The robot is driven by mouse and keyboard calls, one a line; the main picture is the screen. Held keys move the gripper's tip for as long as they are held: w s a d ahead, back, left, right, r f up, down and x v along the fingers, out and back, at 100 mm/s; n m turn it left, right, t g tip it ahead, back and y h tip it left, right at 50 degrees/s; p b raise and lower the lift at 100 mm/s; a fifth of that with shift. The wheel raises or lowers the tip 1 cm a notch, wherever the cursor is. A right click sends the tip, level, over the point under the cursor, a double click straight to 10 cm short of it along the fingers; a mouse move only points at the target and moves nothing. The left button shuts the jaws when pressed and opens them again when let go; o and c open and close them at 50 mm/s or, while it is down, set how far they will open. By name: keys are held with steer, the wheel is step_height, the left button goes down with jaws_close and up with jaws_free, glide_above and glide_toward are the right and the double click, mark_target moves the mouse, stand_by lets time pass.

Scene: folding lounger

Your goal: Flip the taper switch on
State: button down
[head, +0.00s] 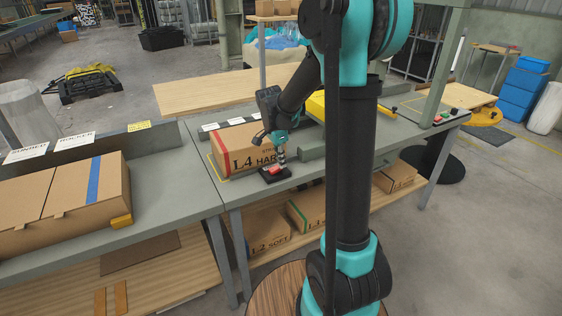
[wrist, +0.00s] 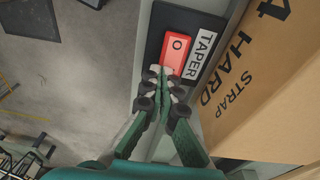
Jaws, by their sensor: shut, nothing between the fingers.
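The taper switch (wrist: 177,48) is a red rocker marked "O" on a black base plate with a white "TAPER" label (wrist: 204,54). In the head view the red switch (head: 275,170) sits near the front edge of the grey bench, in front of the "L4 HARD" box. My gripper (wrist: 168,72) is shut and empty, its fingertips at the end of the rocker away from the "O". I cannot tell if they touch it. In the head view my gripper (head: 282,160) points down over the switch's right side. The fingertips cover that end of the rocker.
The "L4 HARD" cardboard box (head: 232,150) stands close behind the switch and also fills the right of the wrist view (wrist: 270,80). A grey block (head: 312,152) lies to the right on the bench. Another bench (head: 190,200) on the left holds large cartons (head: 62,215).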

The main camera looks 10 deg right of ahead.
steer(key=shift+d+f+y, duration=0.2)
steer(key=shift+f+y, duration=0.1)
steer(key=shift+y, duration=0.1)
steer(key=shift+a, duration=0.1)
steer(key=shift+s+a+r, duration=0.2)
steer(key=shift+a+r, duration=0.1)
steer(key=shift+a, duration=0.35)
steer(key=shift+d+r, duration=0.1)
steer(key=shift+r, duration=0.2)
step_height(320, 180, up, 13)
steer(key=d, duration=0.2)
steer(key=shift+w+d, duration=0.2)
steer(key=shift+w, duration=0.2)
